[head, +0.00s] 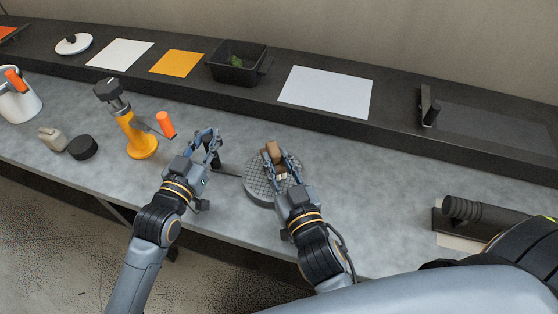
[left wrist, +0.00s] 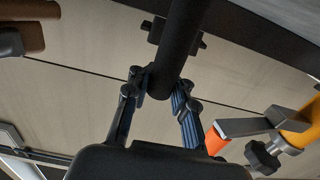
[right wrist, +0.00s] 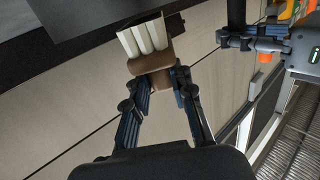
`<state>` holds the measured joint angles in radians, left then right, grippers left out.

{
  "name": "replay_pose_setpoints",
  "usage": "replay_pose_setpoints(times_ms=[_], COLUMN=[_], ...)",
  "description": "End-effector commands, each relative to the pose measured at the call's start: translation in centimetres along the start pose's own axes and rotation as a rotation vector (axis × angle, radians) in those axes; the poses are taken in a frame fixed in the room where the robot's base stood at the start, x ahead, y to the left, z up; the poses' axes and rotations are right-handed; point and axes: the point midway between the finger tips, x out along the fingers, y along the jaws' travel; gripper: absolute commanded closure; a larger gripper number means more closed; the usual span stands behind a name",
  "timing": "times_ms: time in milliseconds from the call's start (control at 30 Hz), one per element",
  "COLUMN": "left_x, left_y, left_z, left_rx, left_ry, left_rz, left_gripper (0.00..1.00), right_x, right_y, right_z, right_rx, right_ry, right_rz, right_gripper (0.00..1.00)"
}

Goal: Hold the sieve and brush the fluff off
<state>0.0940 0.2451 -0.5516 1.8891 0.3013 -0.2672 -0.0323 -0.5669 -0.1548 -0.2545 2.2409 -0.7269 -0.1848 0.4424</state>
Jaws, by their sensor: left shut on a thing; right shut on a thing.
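The sieve (head: 258,192) is a round grey mesh disc with a dark handle, above the front part of the bench. My left gripper (head: 208,143) is shut on its black handle (left wrist: 178,45); the handle passes between the fingers in the left wrist view. My right gripper (head: 280,158) is shut on a brush (head: 272,151) with a brown handle, over the sieve. The right wrist view shows the brush's brown block (right wrist: 150,62) and pale bristles (right wrist: 144,37). I cannot tell whether the bristles touch the mesh. My right gripper hides part of the mesh, and no fluff can be made out.
A yellow stand (head: 138,140) with an orange-handled part is left of my left gripper. A black puck (head: 82,148) and white jug (head: 20,105) lie further left. A black bin (head: 237,68) and sheets sit on the back ledge. A dark-handled tool (head: 480,212) lies right.

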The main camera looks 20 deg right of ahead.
Motion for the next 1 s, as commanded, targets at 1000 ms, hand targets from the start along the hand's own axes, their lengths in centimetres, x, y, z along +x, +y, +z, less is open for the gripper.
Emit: replay_pose_setpoints(times_ms=[1000], left_x=[0.0], left_y=[0.0], left_z=[0.1], left_rx=[0.002], left_ry=[0.002], left_rz=[0.0], left_gripper=[1.0], right_x=[-0.6], right_y=[-0.9], right_z=[0.0], right_rx=[0.022], right_ry=[0.001], right_rz=[0.017], right_gripper=[1.0])
